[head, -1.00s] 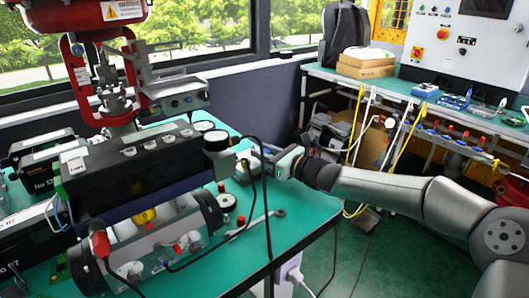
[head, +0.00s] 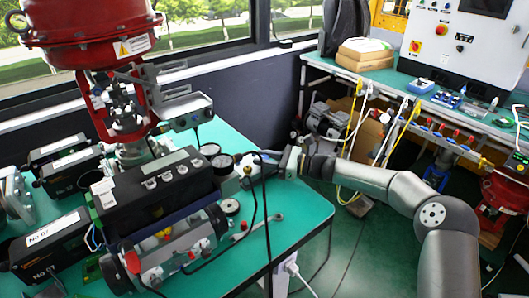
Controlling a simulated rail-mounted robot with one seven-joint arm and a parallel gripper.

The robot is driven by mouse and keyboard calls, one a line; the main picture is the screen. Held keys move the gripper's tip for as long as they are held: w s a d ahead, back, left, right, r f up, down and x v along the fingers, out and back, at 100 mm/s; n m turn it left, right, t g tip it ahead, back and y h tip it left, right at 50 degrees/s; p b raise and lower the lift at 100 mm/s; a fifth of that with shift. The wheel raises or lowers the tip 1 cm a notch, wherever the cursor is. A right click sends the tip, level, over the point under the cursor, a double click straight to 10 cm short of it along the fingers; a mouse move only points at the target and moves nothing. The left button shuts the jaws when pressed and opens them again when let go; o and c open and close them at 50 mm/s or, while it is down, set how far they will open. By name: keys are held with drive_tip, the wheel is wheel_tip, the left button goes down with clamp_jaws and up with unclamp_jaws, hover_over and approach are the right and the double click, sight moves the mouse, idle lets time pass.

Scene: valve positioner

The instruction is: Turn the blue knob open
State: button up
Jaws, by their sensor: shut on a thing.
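The black valve positioner (head: 155,190) stands on the green table, with a row of silver buttons on its top. My gripper (head: 252,167) is at the positioner's right side, beside the round gauges (head: 222,163), with the arm reaching in from the right. Its fingers are closed on a small part there, which I take to be the blue knob. The fingers and a black cable hide that part, so its colour and turn angle cannot be told.
A red actuator (head: 85,35) rises above the positioner. Black cables hang near my gripper. A wrench (head: 262,224) lies on the green table (head: 292,205). Black boxes (head: 50,245) stand at left. A bench with a white control panel (head: 465,45) is at the back right.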

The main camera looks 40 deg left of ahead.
drive_tip(key=shift+r, duration=0.1)
drive_tip(key=o, duration=0.9)
drive_tip(key=shift+o, duration=0.2)
drive_tip(key=shift+d, duration=0.1)
drive_tip(key=v, duration=1.7)
drive_tip(key=shift+d, duration=0.1)
